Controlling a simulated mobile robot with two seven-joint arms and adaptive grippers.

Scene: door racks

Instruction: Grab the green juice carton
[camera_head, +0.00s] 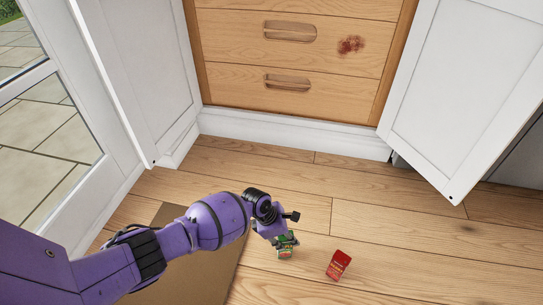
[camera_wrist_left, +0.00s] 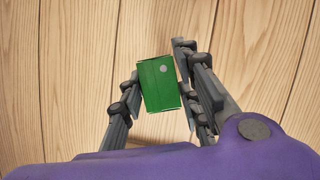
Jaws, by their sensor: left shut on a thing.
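The green juice carton (camera_wrist_left: 158,84) is between the fingers of my left gripper (camera_wrist_left: 158,88) in the left wrist view, with its green top and a pale round spot facing the camera. My left gripper is shut on it, with fingers on both sides. In the head view my left gripper (camera_head: 283,240) points down near the floor, and the green carton (camera_head: 285,253) shows partly below it, partly hidden by the fingers. I cannot tell whether the carton touches the floor. My right gripper is not in view.
A brown mat (camera_head: 205,275) lies under my left arm. Behind are wooden drawers (camera_head: 290,55) between an open white left door (camera_head: 150,70) and right door (camera_head: 460,90).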

